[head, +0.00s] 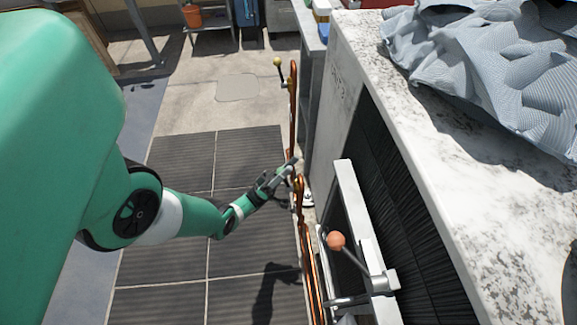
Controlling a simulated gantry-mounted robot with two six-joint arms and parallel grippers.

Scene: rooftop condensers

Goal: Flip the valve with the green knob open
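I see no clearly green knob; one could be hidden behind my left gripper. My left gripper (288,170) reaches in from the left to the upper end of the near copper pipe (302,215), beside the condenser. Its fingers are small and dark here, and I cannot tell whether they are open, or touch or hold anything. A yellow knob (278,61) sits on a lever at the top of the farther copper pipe (293,100), beyond the gripper. An orange knob (335,240) on a metal lever stands nearer, at the bracket on the condenser's side. My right gripper is out of view.
The large condenser (345,85) with a speckled white top fills the right, with a grey crumpled cloth (490,60) on it. Dark ribbed floor mats (180,245) lie open below my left arm. A shelf with an orange pot (192,15) stands at the back.

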